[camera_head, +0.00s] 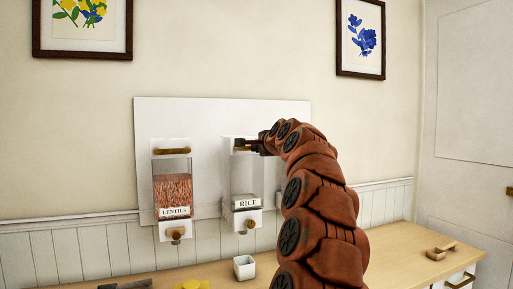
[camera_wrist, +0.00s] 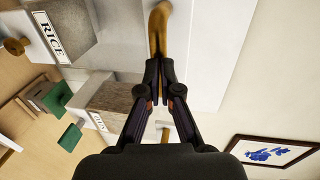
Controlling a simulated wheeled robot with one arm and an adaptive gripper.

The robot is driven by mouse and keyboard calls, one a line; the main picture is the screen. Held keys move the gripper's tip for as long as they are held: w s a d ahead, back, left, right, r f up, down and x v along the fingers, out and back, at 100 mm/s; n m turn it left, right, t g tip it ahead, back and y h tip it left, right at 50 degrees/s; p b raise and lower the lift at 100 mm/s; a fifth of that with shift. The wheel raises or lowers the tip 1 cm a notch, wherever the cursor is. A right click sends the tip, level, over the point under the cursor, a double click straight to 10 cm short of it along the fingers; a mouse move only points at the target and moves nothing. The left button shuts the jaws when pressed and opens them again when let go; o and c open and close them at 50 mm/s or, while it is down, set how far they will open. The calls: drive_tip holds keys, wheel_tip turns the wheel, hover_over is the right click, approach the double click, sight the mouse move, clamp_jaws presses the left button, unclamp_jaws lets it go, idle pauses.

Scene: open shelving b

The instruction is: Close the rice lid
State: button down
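The rice dispenser (camera_head: 245,184) is a clear box with a "RICE" label, mounted on a white wall panel, with pale contents low inside. Its white lid (camera_head: 229,142) is at the top, partly hidden by my gripper (camera_head: 238,144). In the wrist view the lid's brass handle (camera_wrist: 158,28) lies just ahead of my gripper (camera_wrist: 160,66). The two dark fingertips are close together at the near end of the handle and look closed on it. How far the lid stands open is hard to tell.
The lentils dispenser (camera_head: 172,192) hangs to the left, its lid down. A white cup (camera_head: 244,267) stands on the wooden counter (camera_head: 390,254) below. A wooden piece (camera_head: 441,250) lies at the counter's right. In the wrist view another labelled dispenser (camera_wrist: 110,100) sits beside the rice.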

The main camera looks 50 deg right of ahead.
drive_tip(key=shift+a, duration=0.1)
drive_tip(key=b+v, duration=0.2)
drive_tip(key=v, duration=1.2)
drive_tip(key=shift+b, duration=0.4)
